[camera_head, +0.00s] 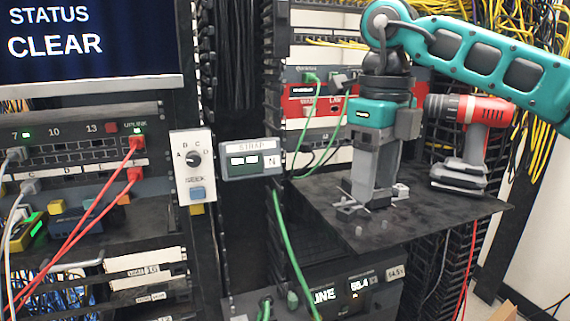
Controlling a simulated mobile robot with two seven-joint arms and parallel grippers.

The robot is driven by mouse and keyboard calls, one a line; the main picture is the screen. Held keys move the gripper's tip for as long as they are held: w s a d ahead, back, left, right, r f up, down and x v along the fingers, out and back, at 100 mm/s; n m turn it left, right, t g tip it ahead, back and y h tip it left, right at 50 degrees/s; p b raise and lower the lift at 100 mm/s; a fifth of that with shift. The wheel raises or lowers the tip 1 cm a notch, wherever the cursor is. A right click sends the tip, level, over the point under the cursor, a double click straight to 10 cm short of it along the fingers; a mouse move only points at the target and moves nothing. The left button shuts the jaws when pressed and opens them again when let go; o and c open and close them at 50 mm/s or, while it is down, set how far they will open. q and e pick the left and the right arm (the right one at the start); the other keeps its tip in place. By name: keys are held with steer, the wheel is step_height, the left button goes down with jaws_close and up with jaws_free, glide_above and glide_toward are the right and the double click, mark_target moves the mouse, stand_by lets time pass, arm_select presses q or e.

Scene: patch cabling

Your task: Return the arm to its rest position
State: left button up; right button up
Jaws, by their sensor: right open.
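My right arm (500,62) is teal and comes in from the upper right. It bends down at a dark wrist. My right gripper (369,200) points down over a black shelf (440,217), with its fingertips low near the shelf surface. It is open; I see nothing held between the fingers, though the view of the gap is poor. Small metal pieces (346,207) lie on the shelf just left of the fingertips. My left gripper is out of view.
A red cordless drill (466,125) stands right beside the gripper. Racks with red cables (88,232) and a green cable (284,235) fill the left and middle. A status screen (90,42) reads CLEAR. A white selector panel (194,165) and a STRAP box (250,160) stick out left of the shelf.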

steer(key=s+a+f+m+g+y, duration=0.1)
steer(key=s+a+f+g+y, duration=0.15)
steer(key=a+y, duration=0.45)
steer(key=s+a+f+m+g+y, duration=0.1)
steer(key=s+a+f+m+y, duration=0.1)
steer(key=s+a+y, duration=0.35)
steer(key=s+a+f+m+g+y, duration=0.1)
steer(key=a+f+g+y, duration=0.15)
steer(key=a+y, duration=0.55)
steer(key=w+d+f+m+t+h+p, duration=0.1)
steer(key=w+d+f+m+t+h, duration=0.2)
steer(key=d+f+m+t+h, duration=0.7)
steer(key=w+d+f+m+t+h, duration=0.1)
steer(key=w+d+f+m+t, duration=0.25)
steer(key=f+m+t, duration=0.9)
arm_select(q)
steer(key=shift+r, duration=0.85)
arm_select(e)
steer(key=s+d+f+m+g+h, duration=0.5)
steer(key=s+d+f+m+h, duration=0.2)
steer(key=s+d+f+m, duration=0.5)
steer(key=s+f+m, duration=0.3)
steer(key=shift+s+g, duration=0.25)
steer(key=shift+g, duration=0.1)
